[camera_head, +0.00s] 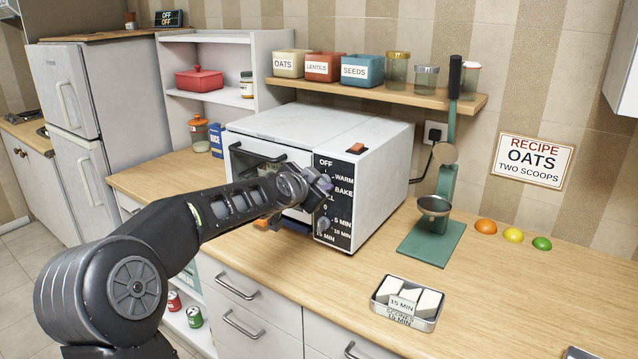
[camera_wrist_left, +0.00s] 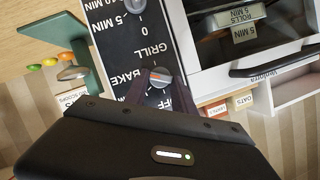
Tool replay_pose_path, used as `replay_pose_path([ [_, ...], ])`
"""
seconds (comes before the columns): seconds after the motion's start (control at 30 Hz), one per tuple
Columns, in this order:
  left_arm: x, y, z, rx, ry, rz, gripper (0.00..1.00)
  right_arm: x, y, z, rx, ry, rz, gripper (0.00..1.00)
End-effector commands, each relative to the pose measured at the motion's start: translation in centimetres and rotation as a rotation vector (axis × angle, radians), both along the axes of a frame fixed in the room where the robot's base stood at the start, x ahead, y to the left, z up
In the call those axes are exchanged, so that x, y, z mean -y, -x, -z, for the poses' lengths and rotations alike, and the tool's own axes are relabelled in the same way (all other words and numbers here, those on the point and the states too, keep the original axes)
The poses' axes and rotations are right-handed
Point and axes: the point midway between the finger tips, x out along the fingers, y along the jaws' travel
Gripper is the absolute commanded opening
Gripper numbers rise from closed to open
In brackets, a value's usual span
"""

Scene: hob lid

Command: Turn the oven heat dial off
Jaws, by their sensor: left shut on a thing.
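The white oven (camera_head: 370,190) stands on the counter. Its black panel (camera_head: 343,165) carries OFF, WARM, BAKE and GRILL labels above a minute scale. My left gripper (camera_head: 318,187) is at the upper panel and hides the heat dial in the head view. In the left wrist view, the heat dial (camera_wrist_left: 158,77) is grey with an orange mark, among the BAKE, GRILL and OFF labels. My left gripper (camera_wrist_left: 158,92) is shut on it. I cannot tell exactly which label the mark points at. The timer dial (camera_head: 323,225) is lower on the panel. My right gripper is out of view.
A shelf (camera_head: 380,92) with jars hangs behind. The counter between oven and tin is clear.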

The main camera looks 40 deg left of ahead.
Motion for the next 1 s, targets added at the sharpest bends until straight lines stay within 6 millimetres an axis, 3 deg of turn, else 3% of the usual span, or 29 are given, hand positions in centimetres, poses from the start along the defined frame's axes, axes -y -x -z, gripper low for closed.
replay_pose_path([
  [0.27,-0.1,0.0,0.1,0.002,0.033,0.0,0.0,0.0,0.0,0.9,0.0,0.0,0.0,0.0],
  [0.47,-0.1,0.0,0.3,0.005,0.115,0.0,0.0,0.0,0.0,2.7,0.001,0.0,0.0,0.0],
  [1.0,-0.7,0.0,0.2,0.014,0.574,0.001,0.0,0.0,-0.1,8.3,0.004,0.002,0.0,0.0],
])
